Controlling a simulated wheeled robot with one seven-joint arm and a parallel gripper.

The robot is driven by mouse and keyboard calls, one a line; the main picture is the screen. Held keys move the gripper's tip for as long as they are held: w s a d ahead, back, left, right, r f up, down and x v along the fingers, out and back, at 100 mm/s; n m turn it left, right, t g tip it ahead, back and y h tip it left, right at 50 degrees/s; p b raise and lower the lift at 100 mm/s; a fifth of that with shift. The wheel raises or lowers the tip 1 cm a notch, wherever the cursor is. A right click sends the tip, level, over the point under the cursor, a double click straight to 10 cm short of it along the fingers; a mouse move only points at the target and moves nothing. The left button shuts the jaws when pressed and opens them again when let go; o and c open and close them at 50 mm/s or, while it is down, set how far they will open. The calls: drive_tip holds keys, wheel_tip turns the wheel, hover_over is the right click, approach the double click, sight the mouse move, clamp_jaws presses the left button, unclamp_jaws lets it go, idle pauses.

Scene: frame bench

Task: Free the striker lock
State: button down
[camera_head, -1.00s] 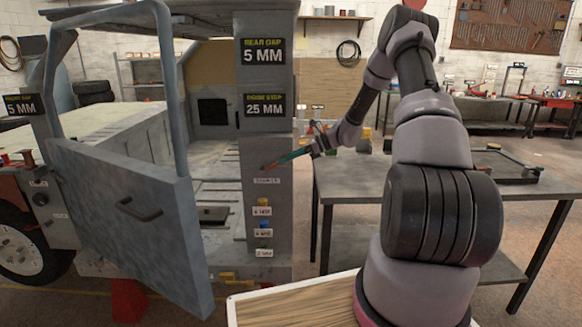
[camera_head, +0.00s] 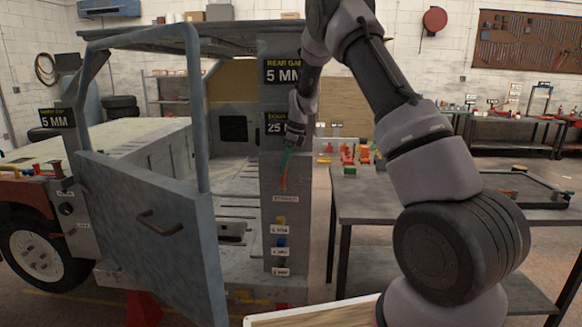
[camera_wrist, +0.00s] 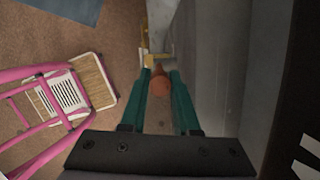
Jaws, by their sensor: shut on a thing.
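My gripper (camera_head: 285,172) points down in front of the truck's grey door pillar (camera_head: 298,178). Its teal fingers are shut on a slim orange-red piece (camera_head: 283,186), whose lower end is just above a small label that seems to read STRIKER (camera_head: 286,199). I cannot make out the striker lock itself, nor whether the piece touches the pillar.
The blue-grey door (camera_head: 155,232) stands open left of the pillar. A grey workbench (camera_head: 375,205) with small coloured items stands at right.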

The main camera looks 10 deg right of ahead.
drive_tip(key=shift+w+a+h, duration=0.15)
drive_tip(key=shift+a+h, duration=0.4)
drive_tip(key=shift+h, duration=0.05)
drive_tip(key=c, duration=0.9)
unclamp_jaws()
drive_tip(key=shift+a, duration=0.1)
drive_tip(key=r, duration=0.3)
drive_tip(key=d+r, duration=0.1)
drive_tip(key=r, duration=0.6)
drive_tip(key=shift+s+d+r, duration=0.3)
drive_tip(key=shift+s+r, duration=0.05)
